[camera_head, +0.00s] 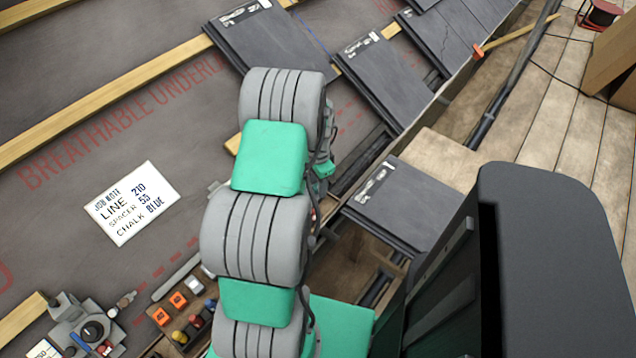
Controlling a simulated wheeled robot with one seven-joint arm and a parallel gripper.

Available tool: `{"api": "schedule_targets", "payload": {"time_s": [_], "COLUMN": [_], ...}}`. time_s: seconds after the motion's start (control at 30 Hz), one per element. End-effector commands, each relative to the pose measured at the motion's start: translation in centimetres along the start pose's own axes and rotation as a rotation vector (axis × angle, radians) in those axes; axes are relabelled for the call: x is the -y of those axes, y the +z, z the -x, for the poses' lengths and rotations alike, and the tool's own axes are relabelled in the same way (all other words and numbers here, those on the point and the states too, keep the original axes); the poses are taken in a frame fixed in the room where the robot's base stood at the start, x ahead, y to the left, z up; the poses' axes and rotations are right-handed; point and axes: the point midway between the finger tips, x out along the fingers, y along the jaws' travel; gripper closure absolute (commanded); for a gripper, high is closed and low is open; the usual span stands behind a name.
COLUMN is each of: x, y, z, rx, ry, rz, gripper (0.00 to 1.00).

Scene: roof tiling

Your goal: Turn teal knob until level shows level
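I cannot make out a teal knob or a level's reading in this view. A grey device (88,332) at the lower left carries a round black dial (93,331), with small blue and red parts beside it. Whether it belongs to the level is not clear. My grey and teal arm rises through the middle of the picture and covers much of the roof behind it. My gripper's fingers do not show; the arm hides whatever is behind it.
A wooden tray (163,316) holds orange-marked blocks and coloured pieces. Dark slates (383,80) lie across wooden battens (110,95). Another slate (402,205) lies right of my arm. A plank deck (560,100) is at right.

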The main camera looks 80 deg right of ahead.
Motion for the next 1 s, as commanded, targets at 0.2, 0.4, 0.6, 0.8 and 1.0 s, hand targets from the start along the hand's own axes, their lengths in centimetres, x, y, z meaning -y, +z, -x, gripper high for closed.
{"api": "schedule_targets", "payload": {"time_s": [0.2,0.4,0.6,0.8,1.0], "x": [-0.01,-0.03,-0.05,0.02,-0.02], "y": [0.0,0.0,0.01,-0.04,-0.02], "z": [0.02,0.03,0.02,0.03,0.03], "rx": [0.0,0.0,0.0,0.0,-0.001], "ry": [0.0,0.001,0.001,0.001,0.002], "rz": [0.0,0.0,0.0,0.006,0.053], "gripper": [0.76,0.92,1.0,1.0,1.0]}}
